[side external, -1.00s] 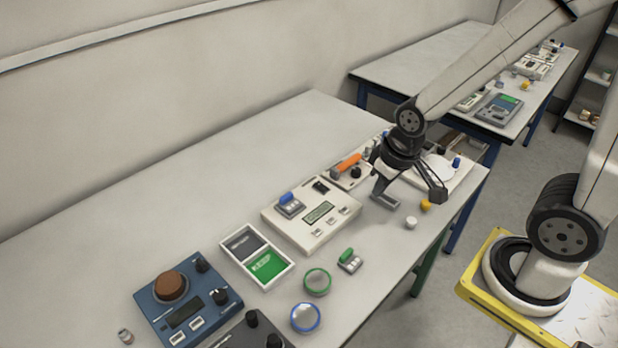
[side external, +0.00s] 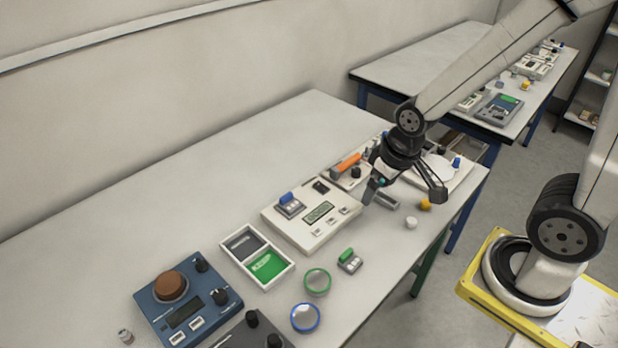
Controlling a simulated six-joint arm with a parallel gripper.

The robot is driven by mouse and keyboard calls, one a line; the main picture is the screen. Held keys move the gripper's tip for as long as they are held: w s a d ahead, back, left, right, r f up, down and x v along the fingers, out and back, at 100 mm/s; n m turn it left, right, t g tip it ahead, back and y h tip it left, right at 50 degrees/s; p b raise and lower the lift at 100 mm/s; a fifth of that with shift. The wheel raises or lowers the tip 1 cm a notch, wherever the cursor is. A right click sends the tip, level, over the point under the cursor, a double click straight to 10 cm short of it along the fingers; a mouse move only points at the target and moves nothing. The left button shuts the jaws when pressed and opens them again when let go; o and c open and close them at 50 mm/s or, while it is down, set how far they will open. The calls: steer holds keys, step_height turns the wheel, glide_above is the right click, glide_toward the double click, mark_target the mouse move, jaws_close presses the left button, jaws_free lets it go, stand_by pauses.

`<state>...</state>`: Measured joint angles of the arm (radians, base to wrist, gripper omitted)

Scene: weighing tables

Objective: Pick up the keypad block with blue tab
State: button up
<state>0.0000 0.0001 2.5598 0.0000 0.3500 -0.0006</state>
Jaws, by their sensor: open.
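The keypad block with blue tab (side external: 289,206) is a small grey block with a blue top piece. It rests on the left part of a cream weighing device (side external: 292,228) on the near table. My gripper (side external: 403,197) is open, its fingers spread, to the right of that device and apart from the block. A similar block with a green tab (side external: 349,261) lies on the bare table in front of the device.
A white two-part tray (side external: 236,261) has dark and green compartments. A blue device (side external: 180,310) with a brown knob, a green-rimmed dish (side external: 317,282) and a blue-rimmed dish (side external: 305,318) stand nearby. A grey bar (side external: 387,200) lies beneath my gripper. The table's back left is clear.

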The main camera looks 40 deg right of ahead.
steer(key=shift+w, duration=0.1)
steer(key=n+g, duration=0.3)
steer(key=n, duration=1.5)
glide_above(289, 204)
steer(key=f, duration=0.9)
steer(key=shift+s+a+f, duration=0.1)
steer(key=shift+s+f, duration=0.05)
steer(key=shift+s, duration=0.05)
steer(key=shift+f, duration=1.3)
steer(key=shift+f, duration=0.1)
steer(key=shift+w+f, duration=0.15)
steer(key=shift+f, duration=1.1)
steer(key=shift+w+f, duration=0.1)
steer(key=shift+f, duration=1.15)
